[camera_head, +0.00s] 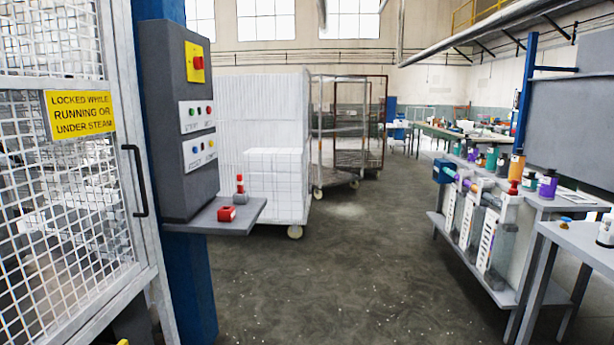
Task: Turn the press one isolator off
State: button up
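A grey control box (172,120) is mounted on a blue post at the left. Near its top is a yellow plate (194,50) with a red rotary knob (198,63), which looks like an isolator switch. I cannot read which press it belongs to, nor tell its on or off position. Below it are two white button panels, an upper one (196,115) and a lower one (199,151), with small coloured buttons.
A mesh guard door (60,200) with a black handle (138,180) and yellow warning sign (80,113) stands left. The middle floor is clear; a cluttered bench (545,200) is right.

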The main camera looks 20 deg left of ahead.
aim_at(198, 63)
jog(key=u, duration=0.15)
jog(key=i, duration=1.15)
jog(key=u, duration=0.4)
jog(key=i, duration=1.2)
jog(key=u, duration=0.4)
jog(key=i, duration=0.7)
jog(key=u, duration=0.15)
